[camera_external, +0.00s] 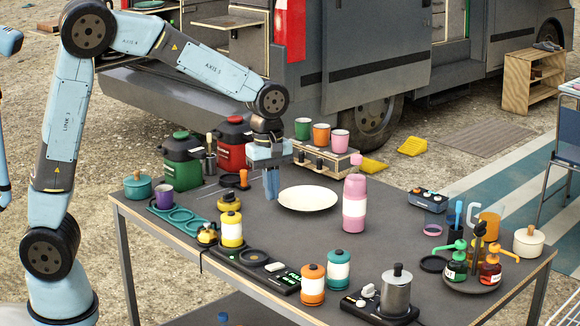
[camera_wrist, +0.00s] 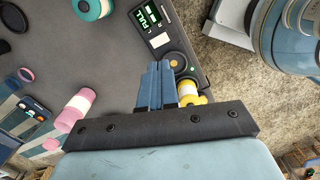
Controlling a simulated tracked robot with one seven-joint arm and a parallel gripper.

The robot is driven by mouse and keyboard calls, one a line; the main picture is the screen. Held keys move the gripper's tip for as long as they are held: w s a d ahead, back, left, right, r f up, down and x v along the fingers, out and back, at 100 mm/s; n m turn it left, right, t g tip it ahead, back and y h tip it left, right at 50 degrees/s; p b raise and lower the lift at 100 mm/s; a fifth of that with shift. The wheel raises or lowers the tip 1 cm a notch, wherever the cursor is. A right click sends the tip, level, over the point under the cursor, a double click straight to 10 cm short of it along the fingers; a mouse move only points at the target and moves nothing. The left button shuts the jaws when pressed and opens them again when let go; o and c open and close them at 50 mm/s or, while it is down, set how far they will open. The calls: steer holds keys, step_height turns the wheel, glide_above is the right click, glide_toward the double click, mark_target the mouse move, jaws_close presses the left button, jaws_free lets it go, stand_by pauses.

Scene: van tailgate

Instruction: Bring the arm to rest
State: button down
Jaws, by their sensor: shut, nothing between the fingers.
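My gripper (camera_external: 271,184) points down above the dark table (camera_external: 240,207), left of the white plate (camera_external: 307,199). Its two blue fingers are together with nothing between them. In the wrist view the shut fingers (camera_wrist: 157,82) show at the centre, with the dark table top (camera_wrist: 85,65) beyond them. My blue arm reaches up and over from the lower left to the gripper. Whether the fingertips touch the table is hard to tell, but they appear to hang above it.
Bare table lies right of the pink bottle.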

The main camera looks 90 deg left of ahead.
steer(key=s+d+r+m+t, duration=0.3)
steer(key=s+d+r+m, duration=0.7)
steer(key=s+d+m, duration=0.25)
steer(key=s+d+m+t, duration=0.2)
steer(key=s+d+m, duration=0.4)
steer(key=s+m, duration=0.4)
steer(key=s+r, duration=0.1)
steer(key=s, duration=0.2)
steer(key=shift+s+d+y, duration=0.2)
steer(key=shift+s+y, duration=0.1)
steer(key=shift+s, duration=0.1)
steer(key=shift+m, duration=0.25)
